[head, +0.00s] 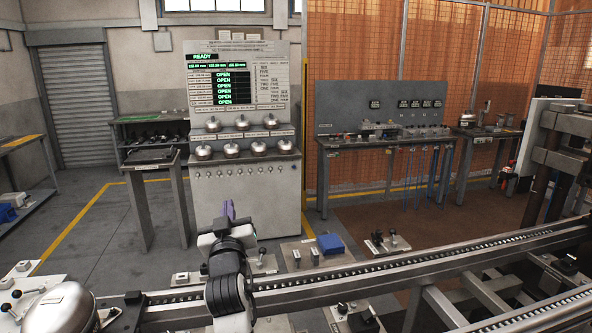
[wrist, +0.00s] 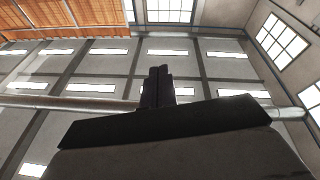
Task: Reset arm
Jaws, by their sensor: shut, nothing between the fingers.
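My arm rises at the bottom middle of the head view, in front of the conveyor rail. My gripper (head: 228,210) is at its upper end and points upward, with purple-grey fingers close together. In the wrist view my gripper (wrist: 157,72) shows as a dark narrow shape against the ceiling. It is shut and holds nothing. No object touches the fingers in either view.
A conveyor rail (head: 400,262) crosses the front. A silver compressor shell (head: 62,306) sits at lower left. Behind stand a grey test cabinet (head: 245,190) reading READY, a workbench (head: 385,140), and a press (head: 560,150) at right. Open floor (head: 110,235) lies at left.

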